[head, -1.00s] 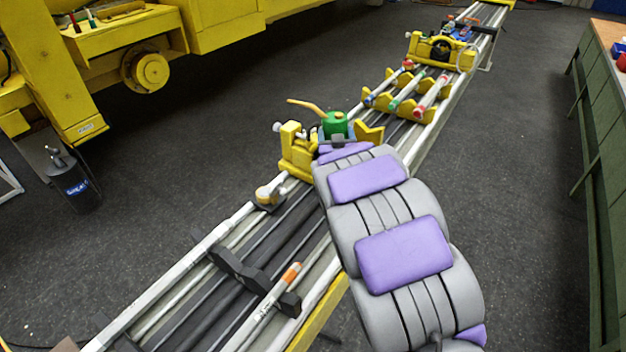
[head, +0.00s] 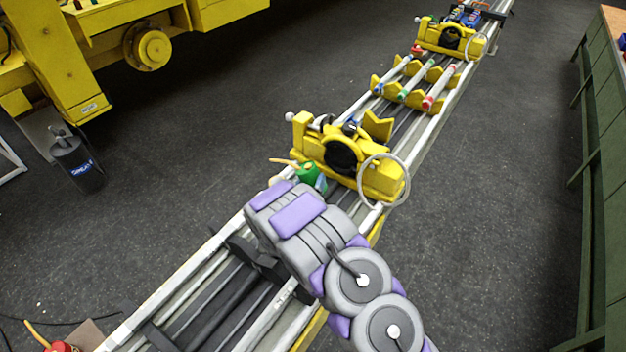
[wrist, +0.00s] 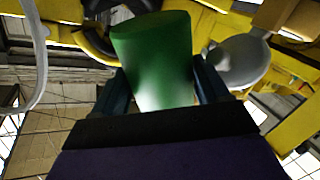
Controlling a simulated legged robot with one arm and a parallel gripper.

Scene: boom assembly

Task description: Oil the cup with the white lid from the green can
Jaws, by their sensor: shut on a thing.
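The green can (head: 308,174) is held in my gripper (wrist: 165,95), whose dark fingers lie on both sides of it. Its green body fills the middle of the wrist view (wrist: 152,60). In the head view its yellow spout points left, low over the rail bench, in front of the nearer yellow carriage. A pale, rounded thing (wrist: 240,60) right of the can in the wrist view may be the white-lidded cup; I cannot be sure. In the head view my arm and the can hide most of that spot, so I cannot tell whether spout and cup touch.
The yellow carriage (head: 375,178) with a pale ring stands just beyond the can. The long rail bench (head: 195,280) carries a notched yellow rack and a second carriage farther off. A red can (head: 62,346) is at the lower left edge. Dark floor (head: 500,220) is free on the right.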

